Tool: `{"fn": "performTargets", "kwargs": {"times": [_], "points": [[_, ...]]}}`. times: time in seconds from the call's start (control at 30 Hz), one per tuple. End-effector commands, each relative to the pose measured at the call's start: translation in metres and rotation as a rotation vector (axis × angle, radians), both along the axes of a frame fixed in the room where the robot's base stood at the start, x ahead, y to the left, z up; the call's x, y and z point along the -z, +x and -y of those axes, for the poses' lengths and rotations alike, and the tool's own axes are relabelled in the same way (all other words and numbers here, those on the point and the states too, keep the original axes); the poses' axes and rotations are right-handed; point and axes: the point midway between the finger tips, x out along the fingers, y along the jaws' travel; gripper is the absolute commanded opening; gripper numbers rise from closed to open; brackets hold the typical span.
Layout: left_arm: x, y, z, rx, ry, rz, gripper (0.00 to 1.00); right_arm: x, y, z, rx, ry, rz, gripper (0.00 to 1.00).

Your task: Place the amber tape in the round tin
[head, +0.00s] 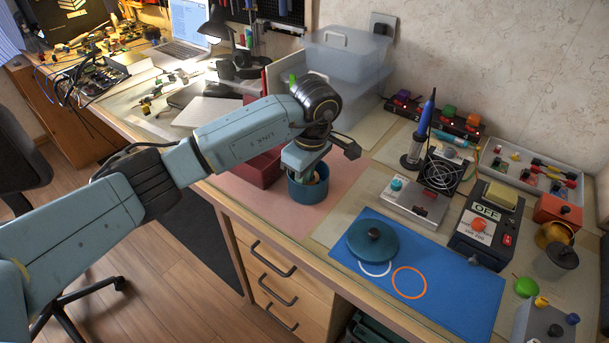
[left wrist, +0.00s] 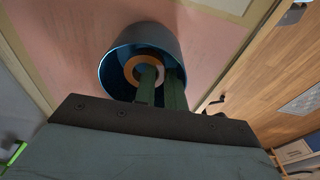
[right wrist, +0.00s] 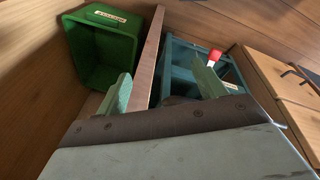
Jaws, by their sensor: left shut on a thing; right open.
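The round tin (head: 308,190) is a dark teal open pot standing on the pink mat near the table's front edge. The tin (left wrist: 118,82) also shows in the left wrist view, seen into its mouth. The amber tape (left wrist: 131,68) is a ring inside the tin's rim. My left gripper (left wrist: 160,76) reaches into the tin with its green fingers shut on the tape. Whether the tape touches the tin's floor is hidden. My right gripper (right wrist: 165,86) is open and empty, low by the floor, outside the head view.
A teal lid (head: 373,241) lies on the blue mat (head: 455,296) to the right. A dark red box (head: 258,170) stands close left of the tin. Clear plastic boxes (head: 345,60) are behind. A green bin (right wrist: 100,45) and teal crate (right wrist: 180,62) are near my right gripper.

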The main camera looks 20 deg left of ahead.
Motion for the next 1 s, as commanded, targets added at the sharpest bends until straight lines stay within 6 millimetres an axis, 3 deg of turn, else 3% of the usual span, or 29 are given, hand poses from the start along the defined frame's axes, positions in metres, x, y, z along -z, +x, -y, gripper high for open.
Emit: {"fn": "performTargets", "kwargs": {"times": [0.07, 0.1, 0.17, 0.57, 0.73, 1.0], "points": [[0.0, 0.0, 0.0, 0.0, 0.0, 0.0, 0.0, -0.002, 0.001, 0.001, 0.001, 0.0, 0.003, 0.7], [0.0, 0.0, 0.0, 0.0, 0.0, 0.0, 0.13, -0.002, 0.001, 0.001, 0.001, -0.001, 0.003, 0.7], [0.0, 0.0, 0.0, 0.0, 0.0, 0.0, 0.21, -0.002, 0.001, 0.001, 0.001, -0.001, 0.003, 0.7], [-0.004, 0.0, 0.0, 0.0, -0.001, 0.001, 0.21, -0.003, 0.001, 0.003, -0.001, -0.004, 0.007, 0.7], [-0.015, 0.0, 0.0, 0.001, -0.001, 0.0, 0.21, 0.017, -0.011, 0.006, -0.008, -0.006, -0.014, 0.7], [-0.084, -0.001, 0.008, 0.001, 0.0, 0.005, 0.21, 0.044, -0.038, 0.01, -0.018, -0.005, -0.038, 0.7]]}}
